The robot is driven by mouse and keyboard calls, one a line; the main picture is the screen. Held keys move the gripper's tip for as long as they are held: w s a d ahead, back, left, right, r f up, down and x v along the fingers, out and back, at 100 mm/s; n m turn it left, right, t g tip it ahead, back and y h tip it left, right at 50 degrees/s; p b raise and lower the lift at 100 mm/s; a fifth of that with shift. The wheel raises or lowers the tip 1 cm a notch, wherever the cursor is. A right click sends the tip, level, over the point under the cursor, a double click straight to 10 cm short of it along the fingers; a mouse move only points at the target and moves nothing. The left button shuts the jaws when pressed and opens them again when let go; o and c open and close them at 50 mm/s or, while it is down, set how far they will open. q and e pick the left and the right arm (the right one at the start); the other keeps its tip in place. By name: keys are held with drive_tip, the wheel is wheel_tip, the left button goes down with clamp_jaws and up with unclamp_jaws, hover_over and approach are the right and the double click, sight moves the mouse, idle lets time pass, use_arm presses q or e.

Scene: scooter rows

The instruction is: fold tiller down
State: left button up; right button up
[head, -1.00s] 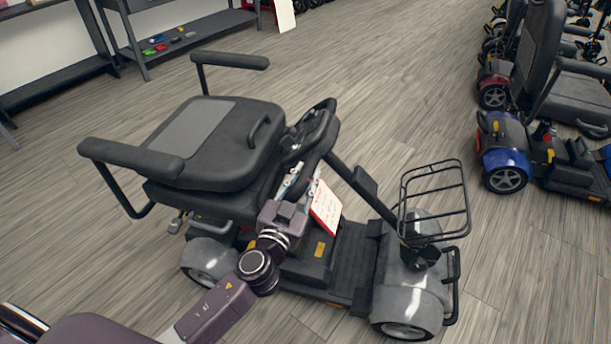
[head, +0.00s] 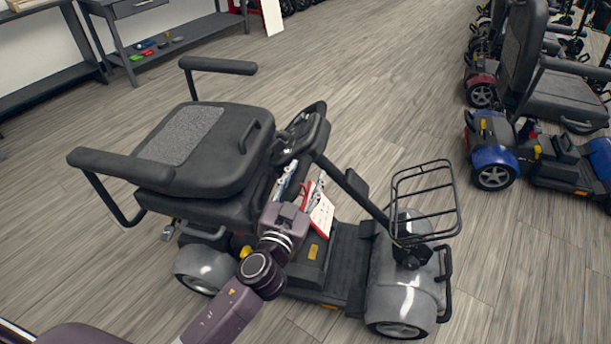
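The grey mobility scooter (head: 402,295) stands in the middle of the head view. Its black tiller (head: 362,194) leans back from the front shroud towards the seat. The tiller head (head: 301,137) with its handles is close beside the seat's front edge. My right gripper is out of view.
The scooter's backrest (head: 195,145) lies folded over the seat between two armrests. A wire basket (head: 426,200) is at the front. A blue scooter (head: 492,165) and others line the right side. Shelving (head: 150,50) stands at the back left. The floor between is clear.

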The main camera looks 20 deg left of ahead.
use_arm(q)
drive_tip(key=shift+d, duration=0.1)
drive_tip(key=shift+s, duration=0.5)
drive_tip(key=s, duration=1.1)
drive_tip(key=shift+a, duration=0.3)
